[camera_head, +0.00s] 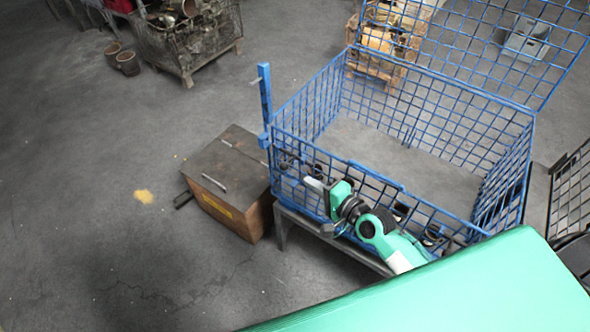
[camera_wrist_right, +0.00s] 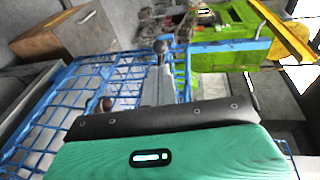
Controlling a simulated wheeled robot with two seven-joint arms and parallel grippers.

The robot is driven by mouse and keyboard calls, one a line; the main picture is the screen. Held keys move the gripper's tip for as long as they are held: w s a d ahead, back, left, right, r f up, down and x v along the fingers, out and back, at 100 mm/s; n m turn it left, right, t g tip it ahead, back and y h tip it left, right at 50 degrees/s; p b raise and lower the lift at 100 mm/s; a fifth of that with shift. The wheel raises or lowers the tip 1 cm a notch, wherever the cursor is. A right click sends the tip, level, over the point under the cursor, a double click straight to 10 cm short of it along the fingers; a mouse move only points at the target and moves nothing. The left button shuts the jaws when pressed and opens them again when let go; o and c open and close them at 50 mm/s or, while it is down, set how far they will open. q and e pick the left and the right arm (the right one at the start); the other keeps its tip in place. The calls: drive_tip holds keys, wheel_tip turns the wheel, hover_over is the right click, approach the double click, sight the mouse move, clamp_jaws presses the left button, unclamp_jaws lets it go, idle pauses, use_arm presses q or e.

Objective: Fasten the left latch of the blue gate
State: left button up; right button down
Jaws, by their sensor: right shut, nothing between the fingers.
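The blue gate (camera_head: 345,172) is the front wire panel of a blue wire cage, seen at an angle in the head view. Small dark fittings, likely the left latch (camera_head: 287,162), sit near its left end; their position is unclear. My right gripper (camera_head: 313,184) is shut and empty beside the left part of the gate. In the right wrist view, the gripper's grey fingers (camera_wrist_right: 158,85) point at a dark round knob (camera_wrist_right: 160,47); I cannot tell whether they touch. Another brownish knob (camera_wrist_right: 107,104) shows by the blue wires. My left gripper is out of view.
A wooden box with a dark lid (camera_head: 228,172) stands left of the cage. A blue post (camera_head: 265,95) rises at the cage's left corner. The raised wire lid (camera_head: 490,45) is at the back. Open floor (camera_head: 90,200) lies at left. A green machine (camera_wrist_right: 228,35) shows in the wrist view.

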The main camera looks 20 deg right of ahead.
sight(282, 166)
drive_tip(key=p+x, duration=0.1)
drive_tip(key=x, duration=0.4)
drive_tip(key=shift+w+a+r, duration=0.1)
drive_tip(key=shift+w+a, duration=0.05)
drive_tip(key=shift+w, duration=0.1)
drive_tip(key=shift+w+a+f+p, duration=0.3)
drive_tip(key=shift+w, duration=0.3)
drive_tip(key=w+a, duration=0.2)
drive_tip(key=w, duration=0.1)
drive_tip(key=shift+w+a+r, duration=0.1)
drive_tip(key=shift+w+a, duration=0.2)
drive_tip(key=shift+a, duration=0.1)
drive_tip(key=shift+s, duration=0.15)
drive_tip(key=shift+r+p, duration=0.1)
drive_tip(key=shift+p, duration=0.2)
